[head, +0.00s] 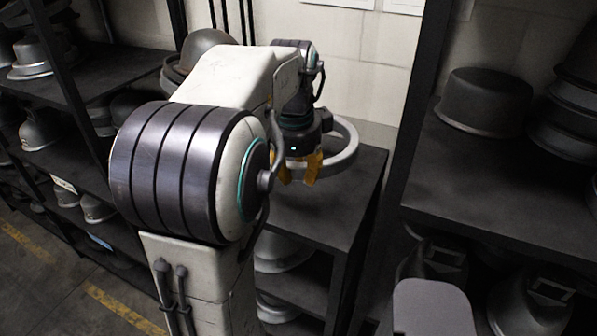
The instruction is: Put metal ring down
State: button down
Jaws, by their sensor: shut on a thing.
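A grey metal ring (345,150) shows in the head view at the centre right, beyond my arm. My gripper (303,175), with yellow-orange fingers, is shut on the ring's near left side. The ring appears to be above the dark shelf top (330,205); I cannot tell whether it touches it. My arm hides the ring's left part and some of the shelf top.
A dome-shaped metal hat form (207,45) stands behind my arm. A dark round block (484,102) sits on the right rack's shelf (480,190), beside stacked forms. Left racks hold several hat forms (38,130). The shelf top below the ring has bare room.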

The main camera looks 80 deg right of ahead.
jog(key=shift+f, duration=0.3)
jog(key=shift+f+b, duration=0.5)
jog(key=shift+f, duration=0.15)
jog(key=c, duration=1)
grip_release()
jog(key=shift+o, duration=0.2)
jog(key=shift+r, duration=0.1)
jog(key=shift+r+p, duration=0.65)
jog(key=shift+p, duration=0.05)
notch_tip(320, 180, up, 11)
jog(key=a+b, duration=0.2)
jog(key=b, duration=0.2)
jog(key=shift+a+r+b, duration=0.15)
jog(key=shift+r+b, duration=0.05)
jog(key=shift+b, duration=0.15)
